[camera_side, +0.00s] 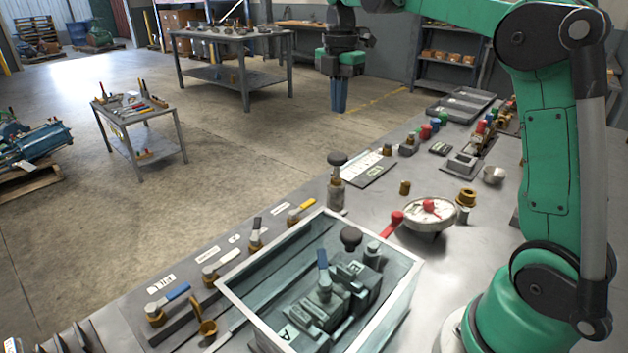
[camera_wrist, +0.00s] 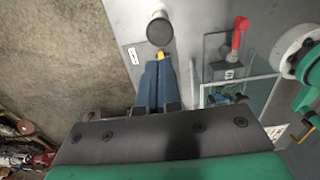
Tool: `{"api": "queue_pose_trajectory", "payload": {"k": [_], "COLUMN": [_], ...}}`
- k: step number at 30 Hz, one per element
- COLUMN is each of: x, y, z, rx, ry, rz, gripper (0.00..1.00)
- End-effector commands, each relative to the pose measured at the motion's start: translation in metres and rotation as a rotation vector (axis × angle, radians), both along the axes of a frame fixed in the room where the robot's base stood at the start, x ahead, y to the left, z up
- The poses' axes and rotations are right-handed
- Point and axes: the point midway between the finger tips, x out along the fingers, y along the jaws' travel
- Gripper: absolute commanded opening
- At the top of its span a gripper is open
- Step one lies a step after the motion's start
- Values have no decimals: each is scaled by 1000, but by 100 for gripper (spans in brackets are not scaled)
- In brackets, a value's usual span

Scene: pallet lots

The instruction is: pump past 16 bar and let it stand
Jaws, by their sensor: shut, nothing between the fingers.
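My gripper (camera_side: 339,108) hangs above and behind the bench, its blue fingers pointing down, shut and empty. In the wrist view the closed fingers (camera_wrist: 158,62) appear just below a round black-topped knob (camera_wrist: 159,28), with a yellow lever tip showing beyond them. In the side view a black-knobbed post (camera_side: 337,182) stands upright behind the glass-walled tank (camera_side: 232,290). Inside the tank are a black knob (camera_side: 351,238), a blue-handled lever (camera_side: 323,268) and dark blocks. I cannot read any pressure value.
Blue (camera_side: 175,292) and yellow (camera_side: 302,206) levers line the bench's back edge beside labels. A red lever (camera_wrist: 238,32) is right of the fingers. A brass cup (camera_side: 466,197), a funnel (camera_side: 493,174) and trays (camera_side: 462,104) occupy the right. Open floor lies behind.

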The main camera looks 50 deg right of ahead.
Motion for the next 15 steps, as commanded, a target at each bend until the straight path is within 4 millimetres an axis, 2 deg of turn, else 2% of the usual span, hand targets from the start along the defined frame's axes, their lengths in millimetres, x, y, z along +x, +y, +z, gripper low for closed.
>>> {"api": "queue_pose_trajectory", "payload": {"k": [9, 15], "x": [0, 0], "y": [-1, -1], "z": [-58, -80], "rx": [0, 0], "ry": [0, 0], "rz": [0, 0], "gripper": [0, 0]}}
